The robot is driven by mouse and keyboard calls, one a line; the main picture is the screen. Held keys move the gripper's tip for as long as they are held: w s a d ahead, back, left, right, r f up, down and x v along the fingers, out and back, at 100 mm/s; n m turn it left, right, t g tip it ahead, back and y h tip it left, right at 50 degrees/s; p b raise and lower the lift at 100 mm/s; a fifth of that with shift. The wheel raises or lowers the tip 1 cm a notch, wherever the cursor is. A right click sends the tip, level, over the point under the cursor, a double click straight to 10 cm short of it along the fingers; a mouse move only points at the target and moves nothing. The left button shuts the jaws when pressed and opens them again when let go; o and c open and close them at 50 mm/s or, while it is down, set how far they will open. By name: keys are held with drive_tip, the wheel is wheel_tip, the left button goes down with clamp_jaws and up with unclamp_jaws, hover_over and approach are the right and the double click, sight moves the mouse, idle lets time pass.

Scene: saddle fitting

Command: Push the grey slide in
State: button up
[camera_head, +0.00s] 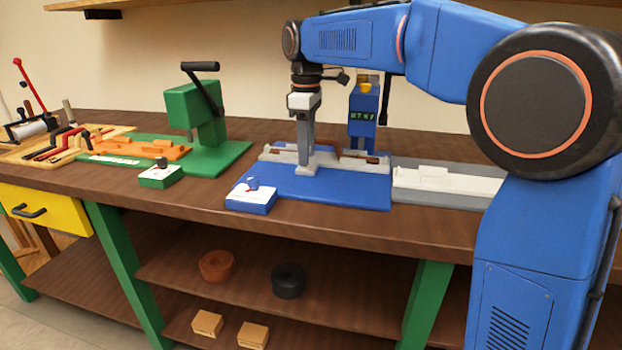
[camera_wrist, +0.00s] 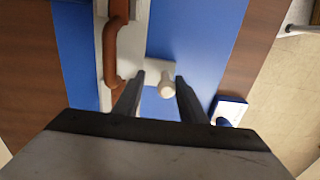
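The grey slide (camera_head: 288,155) lies along the back of a blue base plate (camera_head: 340,190), with brown pieces on it. In the wrist view it is a pale grey strip (camera_wrist: 107,62) with a brown curved piece (camera_wrist: 112,55) along it. A small pale plate with a round knob (camera_wrist: 167,88) sticks out from its side. My gripper (camera_head: 306,165) points straight down at the slide's front side. In the wrist view my gripper (camera_wrist: 160,78) is open, with the knob between its fingers and gaps visible beside it. Finger contact with the plate cannot be told.
A blue post with a display (camera_head: 363,115) stands behind the slide. A pale grey fixture (camera_head: 440,187) lies to the right, a green press (camera_head: 205,125) to the left. The blue plate's front is clear.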

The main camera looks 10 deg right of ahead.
drive_tip(key=shift+s+r, duration=0.1)
drive_tip(key=shift+r, duration=2.9)
